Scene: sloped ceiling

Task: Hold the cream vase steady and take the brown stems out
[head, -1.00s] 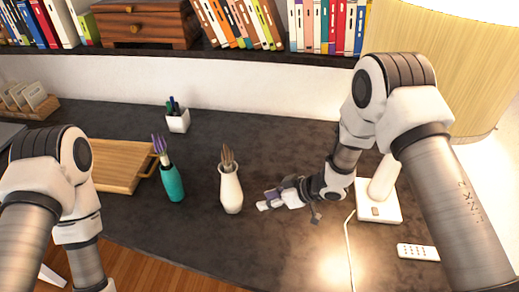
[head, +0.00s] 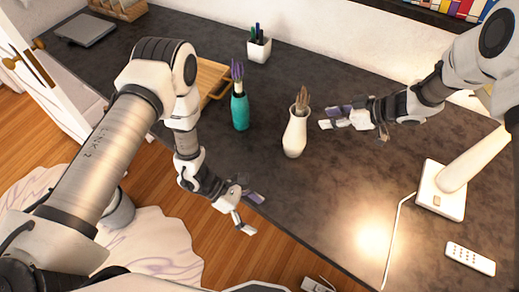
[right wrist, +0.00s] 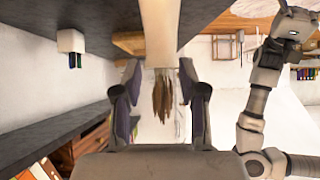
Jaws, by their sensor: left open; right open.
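The cream vase (head: 295,138) stands upright on the dark table with the brown stems (head: 302,98) in its mouth. My right gripper (head: 328,116) is open and empty, just right of the vase near neck height. In the right wrist view the scene is upside down; the vase (right wrist: 160,30) and its stems (right wrist: 162,95) appear between the open fingers (right wrist: 165,80), without clear contact. My left gripper (head: 250,212) is open and empty by the table's front edge, left of and nearer than the vase.
A teal vase (head: 240,112) with purple stems stands left of the cream vase. A pen cup (head: 259,49) is behind, a wooden board (head: 211,78) at left. A lamp base (head: 440,190), cord and remote (head: 470,259) are at right. The table front is clear.

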